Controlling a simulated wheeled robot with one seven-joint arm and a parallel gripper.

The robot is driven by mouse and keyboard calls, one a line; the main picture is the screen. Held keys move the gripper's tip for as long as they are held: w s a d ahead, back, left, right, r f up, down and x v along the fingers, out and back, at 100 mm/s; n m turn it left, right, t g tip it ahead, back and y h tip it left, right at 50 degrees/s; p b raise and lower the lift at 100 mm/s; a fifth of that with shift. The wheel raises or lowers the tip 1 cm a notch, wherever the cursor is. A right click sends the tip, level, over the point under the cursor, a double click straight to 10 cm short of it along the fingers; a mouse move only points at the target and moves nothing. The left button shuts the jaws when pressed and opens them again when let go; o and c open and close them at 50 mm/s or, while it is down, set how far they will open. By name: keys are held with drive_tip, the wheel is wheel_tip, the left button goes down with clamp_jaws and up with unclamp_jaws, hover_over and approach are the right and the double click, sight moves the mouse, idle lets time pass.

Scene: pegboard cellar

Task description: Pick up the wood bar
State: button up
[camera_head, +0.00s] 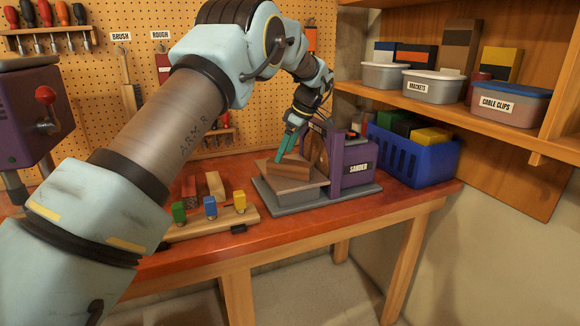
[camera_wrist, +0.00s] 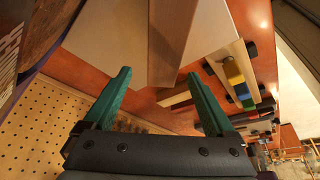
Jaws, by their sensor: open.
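A brown wood bar (camera_head: 289,167) lies on the flat table (camera_head: 283,183) of the purple sander (camera_head: 352,167), beside its disc. In the wrist view the bar (camera_wrist: 172,35) reaches from the top edge to between the tips of my fingers. My gripper (camera_head: 283,158) points down at the bar with its green fingers apart. In the wrist view my gripper (camera_wrist: 159,74) has nothing clamped between its fingers. Whether a finger touches the bar I cannot tell.
Left of the sander, a wooden rack (camera_head: 215,222) carries green, blue and yellow blocks, with loose wooden pieces (camera_head: 215,185) behind it. A blue crate (camera_head: 412,160) stands to the right. A shelf of labelled tubs (camera_head: 435,86) is above, and a pegboard (camera_head: 170,105) is behind.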

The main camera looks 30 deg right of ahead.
drive_tip(key=shift+a+p+x, duration=0.2)
drive_tip(key=shift+p+x, duration=0.6)
drive_tip(key=shift+x, duration=1.05)
drive_tip(key=shift+c, duration=0.3)
clamp_jaws()
